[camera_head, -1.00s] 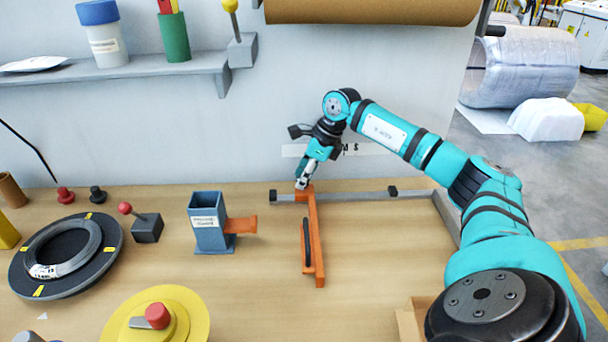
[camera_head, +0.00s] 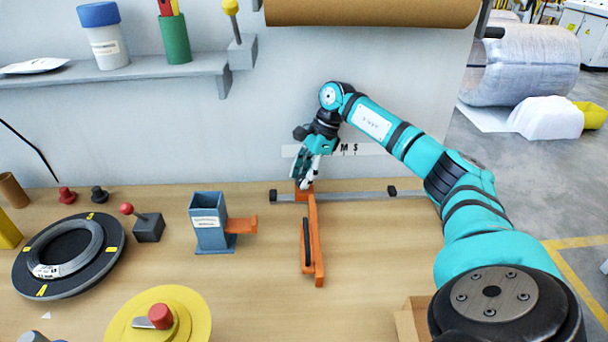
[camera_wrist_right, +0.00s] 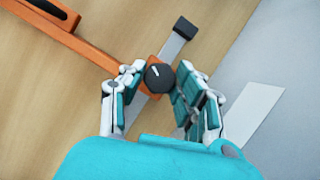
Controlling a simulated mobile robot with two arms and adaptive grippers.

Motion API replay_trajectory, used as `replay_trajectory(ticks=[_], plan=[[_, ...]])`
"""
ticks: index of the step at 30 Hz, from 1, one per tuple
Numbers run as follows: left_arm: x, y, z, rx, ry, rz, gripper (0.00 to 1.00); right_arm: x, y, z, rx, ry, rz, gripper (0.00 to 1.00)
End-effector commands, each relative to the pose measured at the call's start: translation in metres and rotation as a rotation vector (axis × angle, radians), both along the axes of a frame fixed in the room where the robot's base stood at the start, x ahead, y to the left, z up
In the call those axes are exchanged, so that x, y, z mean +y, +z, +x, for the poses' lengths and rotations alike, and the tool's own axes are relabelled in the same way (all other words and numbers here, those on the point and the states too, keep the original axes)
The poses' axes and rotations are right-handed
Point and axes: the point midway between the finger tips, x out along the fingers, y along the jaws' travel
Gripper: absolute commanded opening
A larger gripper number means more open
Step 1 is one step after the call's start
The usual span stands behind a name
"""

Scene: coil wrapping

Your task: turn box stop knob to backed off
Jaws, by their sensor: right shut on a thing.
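The box stop knob is a small black round knob (camera_wrist_right: 158,77) with a white pointer mark, on the orange block where the orange stop arm (camera_head: 314,240) meets the grey rail (camera_head: 350,195). In the head view my right gripper (camera_head: 304,184) reaches down over this end of the arm and hides the knob. In the right wrist view my right gripper (camera_wrist_right: 161,82) has its fingers on both sides of the knob, shut on it. The white mark points toward the upper left there. My left gripper is not in view.
A blue-grey box holder (camera_head: 208,225) with an orange tab stands left of the stop arm. A dark turntable with a coil (camera_head: 70,255), a red-knobbed lever (camera_head: 148,226) and a yellow disc (camera_head: 185,310) are farther left. The wall is close behind the rail.

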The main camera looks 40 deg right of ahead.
Motion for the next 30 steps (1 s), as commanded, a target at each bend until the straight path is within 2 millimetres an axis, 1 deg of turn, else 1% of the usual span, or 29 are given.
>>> replay_trajectory(ticks=[11,12,16,25,28,30], plan=[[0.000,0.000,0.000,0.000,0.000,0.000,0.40,0.000,0.000,0.000,-0.001,0.004,-0.001,0.00],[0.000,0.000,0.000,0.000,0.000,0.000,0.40,0.000,0.000,0.000,-0.001,0.003,0.000,0.37],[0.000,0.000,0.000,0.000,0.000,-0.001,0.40,0.000,0.000,0.000,-0.001,0.003,0.000,0.54],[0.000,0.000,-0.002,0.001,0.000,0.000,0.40,-0.001,0.002,0.000,-0.001,0.002,0.000,0.54],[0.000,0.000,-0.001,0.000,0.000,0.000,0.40,-0.004,0.010,-0.001,-0.002,0.001,-0.001,0.54],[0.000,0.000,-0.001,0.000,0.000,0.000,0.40,-0.008,0.021,-0.002,-0.004,0.000,-0.002,0.54]])
